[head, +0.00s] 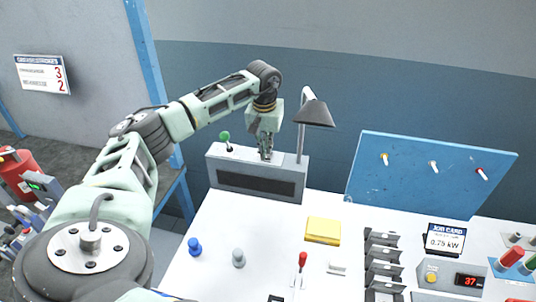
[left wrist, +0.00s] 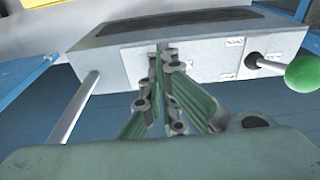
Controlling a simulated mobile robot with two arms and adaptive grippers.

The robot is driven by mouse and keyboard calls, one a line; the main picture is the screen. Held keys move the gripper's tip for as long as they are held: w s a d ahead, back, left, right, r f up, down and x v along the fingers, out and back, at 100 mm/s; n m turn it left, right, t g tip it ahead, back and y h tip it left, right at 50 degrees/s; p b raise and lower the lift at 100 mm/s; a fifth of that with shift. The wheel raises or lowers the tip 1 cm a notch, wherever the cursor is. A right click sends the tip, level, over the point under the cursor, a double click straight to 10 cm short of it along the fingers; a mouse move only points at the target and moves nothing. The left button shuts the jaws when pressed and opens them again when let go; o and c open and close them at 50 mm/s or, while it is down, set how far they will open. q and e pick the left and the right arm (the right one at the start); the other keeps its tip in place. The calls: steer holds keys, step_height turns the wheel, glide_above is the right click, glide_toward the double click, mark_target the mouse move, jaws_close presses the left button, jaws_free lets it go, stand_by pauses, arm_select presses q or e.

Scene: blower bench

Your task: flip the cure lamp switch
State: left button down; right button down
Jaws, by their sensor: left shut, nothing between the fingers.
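The cure lamp (head: 315,113) has a dark shade on a thin post, rising from a grey box (head: 257,181) at the back of the bench. A lever with a green knob (head: 224,136) stands at the box's left end; its green ball (left wrist: 303,73) is at the right in the left wrist view. My left gripper (head: 265,155) is shut and empty, pointing down at the top of the box (left wrist: 115,56), between lever and post. Its fingertips (left wrist: 162,52) hide part of the box top. I cannot tell whether they touch it, or whether a small switch is behind them.
The lamp post (left wrist: 75,108) stands close beside the gripper. On the bench lie a yellow block (head: 323,230), a blue knob (head: 195,247), a grey knob (head: 238,258) and a red-handled lever (head: 302,260). A blue board (head: 430,190) stands at the back right.

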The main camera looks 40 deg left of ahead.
mark_target(267, 157)
arm_select(q)
steer(key=shift+f, duration=0.25)
stand_by(0.6)
steer(key=shift+f+b, duration=0.6)
steer(key=shift+f, duration=0.2)
steer(key=shift+r, duration=0.1)
stand_by(0.3)
step_height(267, 157, up, 7)
steer(key=p, duration=0.5)
stand_by(0.8)
